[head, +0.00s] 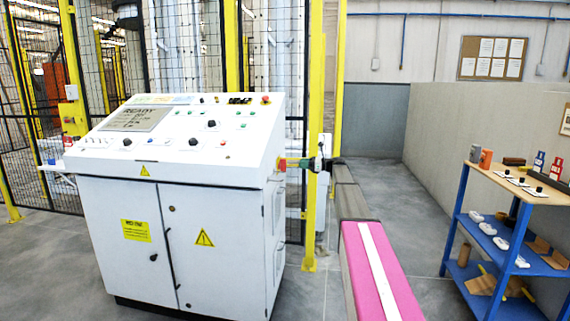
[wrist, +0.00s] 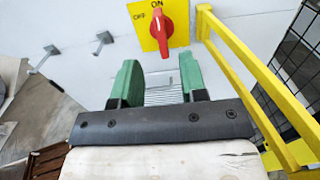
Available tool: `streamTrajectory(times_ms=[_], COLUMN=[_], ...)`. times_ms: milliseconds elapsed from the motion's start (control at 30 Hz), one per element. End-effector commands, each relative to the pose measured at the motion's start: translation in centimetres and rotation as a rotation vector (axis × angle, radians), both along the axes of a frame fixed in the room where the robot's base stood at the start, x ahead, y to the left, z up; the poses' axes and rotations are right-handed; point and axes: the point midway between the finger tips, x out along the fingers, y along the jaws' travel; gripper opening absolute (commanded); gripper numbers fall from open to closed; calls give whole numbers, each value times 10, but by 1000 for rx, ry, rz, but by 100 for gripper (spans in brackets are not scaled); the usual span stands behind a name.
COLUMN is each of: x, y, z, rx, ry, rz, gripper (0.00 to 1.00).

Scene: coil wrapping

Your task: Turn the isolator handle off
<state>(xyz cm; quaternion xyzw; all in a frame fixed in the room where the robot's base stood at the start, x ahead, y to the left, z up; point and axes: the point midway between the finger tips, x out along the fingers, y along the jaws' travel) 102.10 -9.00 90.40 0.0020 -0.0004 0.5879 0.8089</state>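The isolator handle (wrist: 168,27) is a red knob on a yellow plate (wrist: 147,36), on the white side panel of the control cabinet (head: 180,210). It stands upright, in line with the ON mark above it; OFF is marked at its upper left. In the head view the isolator handle (head: 282,163) is small, at the cabinet's right side. My gripper (wrist: 158,70) has two green fingers, apart with nothing between them. They are short of the handle, which lies beyond the fingertips. In the head view my gripper (head: 300,163) is level with the handle, just right of it.
A yellow post (head: 316,140) and a yellow rail (wrist: 240,75) stand close on the right of the handle. Two metal pegs (wrist: 104,38) stick out at the left. A blue shelf (head: 500,220) with parts stands at the right.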

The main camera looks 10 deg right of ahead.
Motion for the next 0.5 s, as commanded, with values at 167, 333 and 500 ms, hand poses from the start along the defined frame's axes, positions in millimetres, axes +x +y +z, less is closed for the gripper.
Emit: streamTrajectory(times_ms=[167, 333, 500], x=[9, 18, 25], y=[30, 58, 79], z=[-1, -1, -1], rx=[-2, -3, -3], ry=[0, -1, -1], rz=[2, 2, 1], gripper=[39, 39, 39])
